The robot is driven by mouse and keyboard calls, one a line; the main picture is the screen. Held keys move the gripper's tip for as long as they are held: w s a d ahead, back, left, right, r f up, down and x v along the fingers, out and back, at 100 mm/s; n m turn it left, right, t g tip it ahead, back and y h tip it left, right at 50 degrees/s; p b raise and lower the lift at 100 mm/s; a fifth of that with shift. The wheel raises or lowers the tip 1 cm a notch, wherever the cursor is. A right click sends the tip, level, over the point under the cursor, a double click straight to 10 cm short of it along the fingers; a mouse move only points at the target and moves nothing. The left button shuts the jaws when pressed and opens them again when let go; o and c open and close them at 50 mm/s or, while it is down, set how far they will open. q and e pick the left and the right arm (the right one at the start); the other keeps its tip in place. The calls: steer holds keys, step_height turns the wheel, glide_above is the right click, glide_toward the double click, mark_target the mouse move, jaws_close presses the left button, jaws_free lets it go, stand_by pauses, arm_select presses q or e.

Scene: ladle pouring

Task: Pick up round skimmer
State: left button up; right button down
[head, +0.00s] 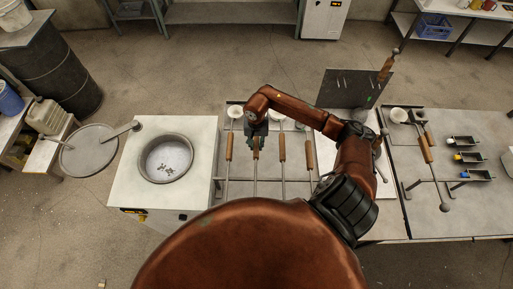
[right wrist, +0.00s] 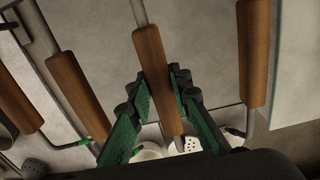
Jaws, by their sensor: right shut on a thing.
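The round skimmer has a long metal rod and a wooden handle (head: 256,153). My left gripper is not in view.
Other wooden-handled tools hang close on both sides, at left (head: 229,147) and right (head: 282,150). A round pan (head: 165,138) with small pieces stands on the white counter at left. Another table (head: 460,215) at right holds a long tool and small trays.

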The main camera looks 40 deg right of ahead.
steer(key=s+a+r, duration=0.1)
steer(key=r, duration=0.1)
steer(key=a+r+b, duration=0.1)
steer(key=r, duration=0.1)
steer(key=s+a+r+b, duration=0.1)
steer(key=r, duration=0.1)
steer(key=shift+s+a+r, duration=0.15)
steer(key=shift+s, duration=0.2)
steer(key=s+a+r+b, duration=0.2)
steer(key=s+a+r, duration=0.3)
steer(key=s+a, duration=0.1)
steer(key=shift+s+a+b, duration=0.3)
steer(key=shift+a, duration=0.3)
